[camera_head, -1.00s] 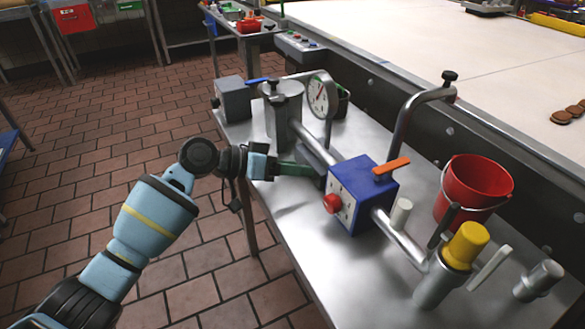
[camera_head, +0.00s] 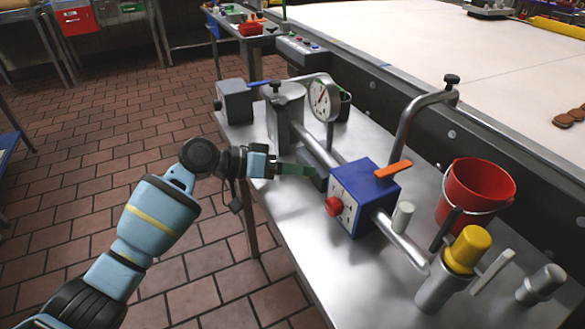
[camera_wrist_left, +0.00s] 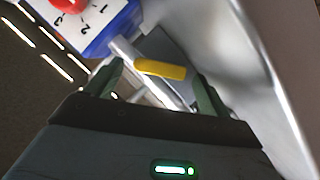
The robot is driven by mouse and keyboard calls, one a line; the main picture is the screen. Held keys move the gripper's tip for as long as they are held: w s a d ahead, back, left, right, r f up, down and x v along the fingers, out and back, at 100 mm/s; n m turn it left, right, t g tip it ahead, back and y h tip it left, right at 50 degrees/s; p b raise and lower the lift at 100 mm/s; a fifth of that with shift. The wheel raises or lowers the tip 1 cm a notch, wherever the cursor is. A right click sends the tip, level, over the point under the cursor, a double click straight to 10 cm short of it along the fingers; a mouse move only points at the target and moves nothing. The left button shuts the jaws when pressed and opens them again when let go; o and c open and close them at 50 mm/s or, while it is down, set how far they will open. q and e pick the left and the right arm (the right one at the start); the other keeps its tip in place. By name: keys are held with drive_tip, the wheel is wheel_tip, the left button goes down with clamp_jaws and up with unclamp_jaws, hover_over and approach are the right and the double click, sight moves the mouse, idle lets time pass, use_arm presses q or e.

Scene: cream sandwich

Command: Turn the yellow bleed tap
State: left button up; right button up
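A yellow lever handle, the tap (camera_wrist_left: 160,69), shows in the left wrist view on the metal pipework beside the blue box. It lies crosswise between my left fingers and beyond them; I see no contact. I cannot make it out in the head view. My left gripper (camera_head: 308,170) has green fingers and reaches in from the left, just left of the blue box (camera_head: 365,196). In the left wrist view the fingers of this gripper (camera_wrist_left: 155,90) stand wide apart and empty. My right gripper is not in view.
The blue box has a red knob (camera_head: 333,207) and an orange lever (camera_head: 394,169). A yellow-capped cylinder (camera_head: 468,249), a red bucket (camera_head: 475,192) and a gauge (camera_head: 323,98) stand around the pipe. The metal bench front (camera_head: 285,235) is clear.

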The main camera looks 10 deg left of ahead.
use_arm(q)
drive_tip(key=shift+v, duration=3.9)
drive_tip(key=shift+c, duration=0.2)
